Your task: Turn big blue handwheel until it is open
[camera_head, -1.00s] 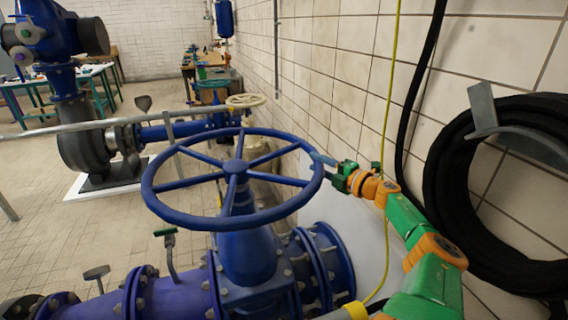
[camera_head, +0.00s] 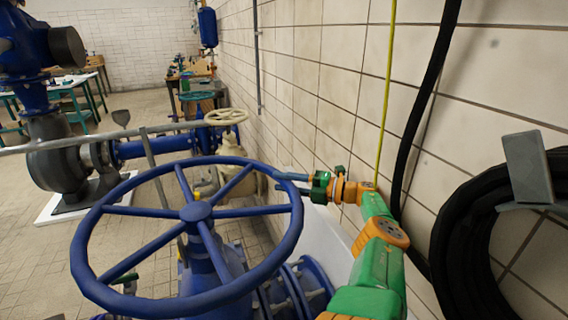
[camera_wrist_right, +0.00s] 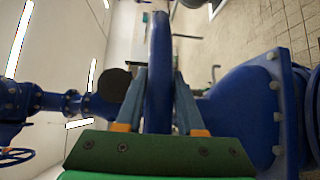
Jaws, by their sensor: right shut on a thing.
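The big blue handwheel (camera_head: 197,211) lies nearly level on top of the blue valve, with several spokes running from its hub to the rim. My right gripper (camera_head: 291,179) is at the right far side of the wheel's rim. In the right wrist view the two fingers of my right gripper (camera_wrist_right: 158,95) stand on either side of the blue rim (camera_wrist_right: 159,60), shut on it. My left gripper is not in view.
A tiled wall (camera_head: 345,60) runs along the right, close to my right arm. A black hose coil (camera_head: 470,240) hangs on it, and a yellow cable (camera_head: 386,90) runs down it. A grey rail (camera_head: 90,137) and a smaller cream handwheel (camera_head: 226,116) stand beyond the big wheel.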

